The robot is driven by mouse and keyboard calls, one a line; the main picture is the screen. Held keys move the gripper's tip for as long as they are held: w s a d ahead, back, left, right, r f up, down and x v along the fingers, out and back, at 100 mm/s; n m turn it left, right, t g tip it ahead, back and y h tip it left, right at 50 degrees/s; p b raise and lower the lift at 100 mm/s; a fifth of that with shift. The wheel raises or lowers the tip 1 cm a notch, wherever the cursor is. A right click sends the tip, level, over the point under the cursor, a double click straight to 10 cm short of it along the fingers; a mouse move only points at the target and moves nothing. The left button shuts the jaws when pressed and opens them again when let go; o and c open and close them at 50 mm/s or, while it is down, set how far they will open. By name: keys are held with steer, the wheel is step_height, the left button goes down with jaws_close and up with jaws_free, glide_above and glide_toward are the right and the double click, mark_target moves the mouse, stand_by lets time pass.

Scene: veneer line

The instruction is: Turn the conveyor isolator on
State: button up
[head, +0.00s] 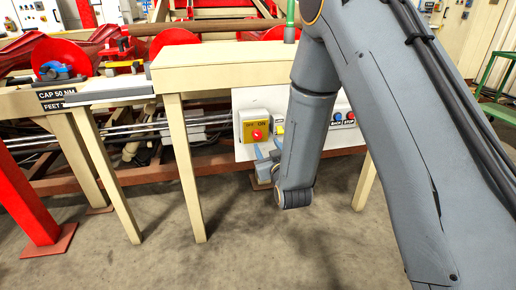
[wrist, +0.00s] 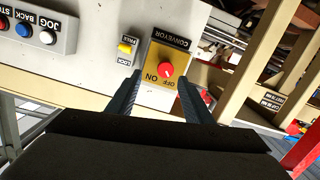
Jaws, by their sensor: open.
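The conveyor isolator (head: 253,126) is a yellow plate with a red rotary knob (head: 257,135), fixed on a white panel under the cream bench. In the wrist view the isolator (wrist: 156,57) appears turned over, with a CONVEYOR label, ON and OFF marks and the red knob (wrist: 166,69). I cannot tell which mark the knob points to. My gripper (wrist: 160,84) is open, its two dark fingers either side of the knob's line, with nothing between them. In the head view my gripper (head: 266,158) shows just below the isolator, partly hidden by my arm.
A small yellow lock switch (wrist: 125,47) sits beside the isolator. A grey jog box with blue, red and white buttons (wrist: 37,32) is further along the panel. Cream bench legs (head: 184,165) and a red post (head: 25,190) stand to the left. The floor in front is clear.

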mark_target(258, 136)
steer(key=shift+t+y, duration=0.3)
steer(key=shift+t, duration=0.3)
steer(key=shift+a+f+b+x, duration=0.1)
steer(key=shift+a+b+x, duration=0.1)
steer(key=shift+x, duration=1.2)
steer(key=shift+a+f+b+x, duration=0.1)
steer(key=shift+a+b+x, duration=0.1)
steer(key=shift+x, duration=1.2)
steer(key=shift+a+f+b+x, duration=0.1)
steer(key=shift+a+x, duration=0.1)
steer(key=shift+x, duration=1.2)
steer(key=shift+s, duration=0.2)
steer(key=c, duration=1.1)
steer(key=shift+o, duration=0.2)
